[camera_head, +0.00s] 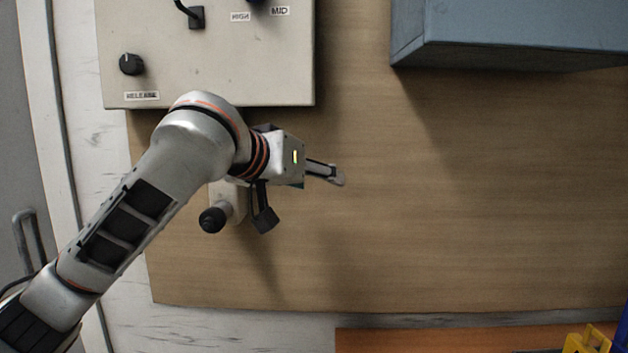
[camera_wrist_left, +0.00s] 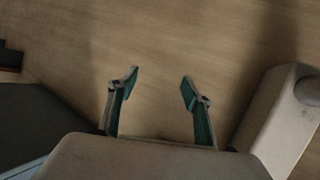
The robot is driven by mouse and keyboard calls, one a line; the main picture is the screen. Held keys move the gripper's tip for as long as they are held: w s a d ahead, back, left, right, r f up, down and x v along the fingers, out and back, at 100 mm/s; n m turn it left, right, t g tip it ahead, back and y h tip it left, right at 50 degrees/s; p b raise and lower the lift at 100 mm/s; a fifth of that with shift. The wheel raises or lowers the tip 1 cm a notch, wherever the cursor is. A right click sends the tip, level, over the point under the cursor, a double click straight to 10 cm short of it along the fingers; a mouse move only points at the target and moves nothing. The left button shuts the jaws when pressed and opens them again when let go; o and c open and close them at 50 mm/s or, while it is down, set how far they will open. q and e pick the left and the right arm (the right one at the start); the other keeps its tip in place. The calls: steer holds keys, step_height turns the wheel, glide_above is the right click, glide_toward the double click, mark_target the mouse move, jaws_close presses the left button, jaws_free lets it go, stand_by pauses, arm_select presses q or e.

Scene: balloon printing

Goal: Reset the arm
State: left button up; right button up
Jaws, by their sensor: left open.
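My left arm comes in from the left in the head view and reaches over the wooden board. My left gripper (camera_head: 338,177) is above the board, just below the control box, and points to the right. In the left wrist view, the two fingers of this gripper (camera_wrist_left: 155,90) stand apart with bare wood between them, so it is open and empty. The arm hides part of the control box's lower edge. My right gripper is not in view.
The beige control box (camera_head: 230,60) has a knob (camera_head: 131,64) above a RELEASE label. A black-tipped handle (camera_head: 212,220) sticks out close below my wrist. A blue-grey box (camera_head: 510,35) stands at the upper right. The wooden board (camera_head: 450,200) is clear at right; something yellow (camera_head: 588,340) is at lower right.

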arm_select(q)
steer(key=s+a+f+n, duration=0.1)
steer(key=a+f, duration=0.2)
steer(key=f, duration=1.8)
steer(key=s+a+f, duration=0.1)
steer(key=a+f, duration=0.2)
steer(key=f, duration=1.8)
steer(key=s+a+f+y, duration=0.1)
steer(key=s+a+f, duration=0.3)
steer(key=s+f, duration=0.4)
steer(key=s+a+f+m+y, duration=0.1)
steer(key=s+a+f, duration=0.3)
steer(key=s+f, duration=0.4)
steer(key=s+a+f+g+y, duration=0.1)
steer(key=s+a+f, duration=0.3)
steer(key=s+f, duration=0.5)
steer(key=s+y, duration=0.1)
steer(key=s, duration=0.3)
steer(key=shift+a+m, duration=0.3)
steer(key=shift+m, duration=0.1)
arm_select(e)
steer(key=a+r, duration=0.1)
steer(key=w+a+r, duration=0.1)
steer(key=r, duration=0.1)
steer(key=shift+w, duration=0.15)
arm_select(q)
steer(key=shift+w+f, duration=0.1)
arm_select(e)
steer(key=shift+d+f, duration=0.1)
